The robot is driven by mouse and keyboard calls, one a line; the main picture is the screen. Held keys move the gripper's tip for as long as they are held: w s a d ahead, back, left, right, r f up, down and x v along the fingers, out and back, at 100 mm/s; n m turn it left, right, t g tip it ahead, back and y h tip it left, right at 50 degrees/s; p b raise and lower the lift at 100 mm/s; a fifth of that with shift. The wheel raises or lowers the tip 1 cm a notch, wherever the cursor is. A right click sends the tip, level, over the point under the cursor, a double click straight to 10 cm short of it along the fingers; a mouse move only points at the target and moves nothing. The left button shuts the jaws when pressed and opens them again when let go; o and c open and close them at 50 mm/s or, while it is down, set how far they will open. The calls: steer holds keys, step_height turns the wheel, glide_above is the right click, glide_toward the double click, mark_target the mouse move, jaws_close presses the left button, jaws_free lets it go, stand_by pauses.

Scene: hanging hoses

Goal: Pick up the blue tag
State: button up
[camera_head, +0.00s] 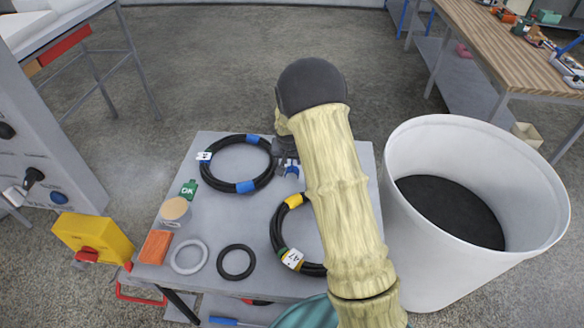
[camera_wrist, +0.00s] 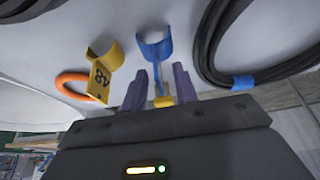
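The blue tag (camera_wrist: 154,52) has a curved, clip-like top and a narrow stem in the wrist view. My gripper (camera_wrist: 160,84) is open, with one purple finger on each side of the stem. I see gaps beside the stem, so the fingers do not look closed on it. A small yellow piece (camera_wrist: 163,99) shows at the stem's lower end, between the fingers. In the head view a small blue piece (camera_head: 291,170), likely this tag, shows beside my dark gripper (camera_head: 284,150) on the grey table.
A yellow tag (camera_wrist: 106,74) and an orange ring (camera_wrist: 72,84) lie left of the fingers. A black hose coil (camera_head: 238,165) with blue bands lies left of my gripper. Another coil (camera_head: 280,240) with yellow bands lies nearer. A white bin (camera_head: 430,260) stands right of the table.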

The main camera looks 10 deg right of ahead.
jaws_close()
steer(key=shift+r, duration=0.1)
step_height(320, 180, up, 10)
steer(key=shift+f+b, duration=0.1)
steer(key=shift+b, duration=0.2)
stand_by(1.2)
